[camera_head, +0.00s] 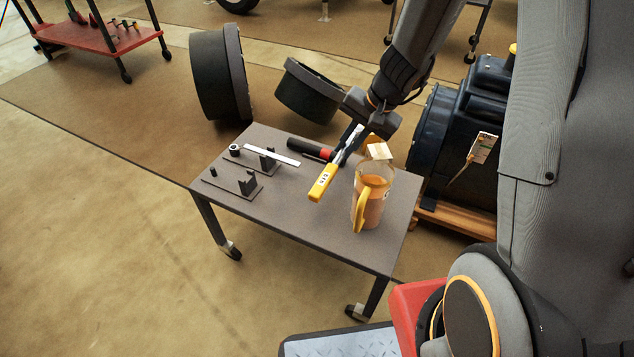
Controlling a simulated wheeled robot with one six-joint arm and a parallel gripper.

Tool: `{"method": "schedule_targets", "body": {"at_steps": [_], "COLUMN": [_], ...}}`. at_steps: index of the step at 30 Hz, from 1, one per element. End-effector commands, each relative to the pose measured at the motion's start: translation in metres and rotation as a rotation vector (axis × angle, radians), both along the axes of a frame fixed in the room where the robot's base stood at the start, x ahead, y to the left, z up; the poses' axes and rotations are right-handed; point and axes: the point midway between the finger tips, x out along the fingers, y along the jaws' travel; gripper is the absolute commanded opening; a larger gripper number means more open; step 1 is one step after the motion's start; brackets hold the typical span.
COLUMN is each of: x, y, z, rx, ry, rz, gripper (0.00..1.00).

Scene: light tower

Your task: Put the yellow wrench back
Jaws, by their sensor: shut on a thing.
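The yellow wrench (323,183) has a yellow handle with a white label and a silver upper end. My gripper (353,137) is shut on its metal end and holds it tilted, with the handle pointing down and to the left. The wrench appears to be above the grey table (300,218); its exact height cannot be told. A dark holder (232,189) with small upright brackets stands at the left of the table. A second upright bracket (268,160) stands behind it. The jaw tips are partly hidden by the wrench.
A clear jug (374,206) with orange contents and a yellow handle stands right of the wrench. A black and red tool (308,148) and a white strip (271,155) lie behind. A dark motor (468,135) stands beyond the table's right side. The table's front middle is clear.

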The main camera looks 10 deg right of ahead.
Motion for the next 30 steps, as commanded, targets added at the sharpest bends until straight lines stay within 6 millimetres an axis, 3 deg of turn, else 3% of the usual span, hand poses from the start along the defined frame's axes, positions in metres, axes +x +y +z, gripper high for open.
{"method": "schedule_targets", "body": {"at_steps": [6,19,30], "x": [0.0,0.0,0.0], "y": [0.0,0.0,0.0], "z": [-0.041,-0.087,-0.093], "rx": [0.001,0.0,0.0], "ry": [0.004,0.002,0.0], "rz": [-0.001,0.0,0.001], "gripper": [0.0,0.0,0.0]}}
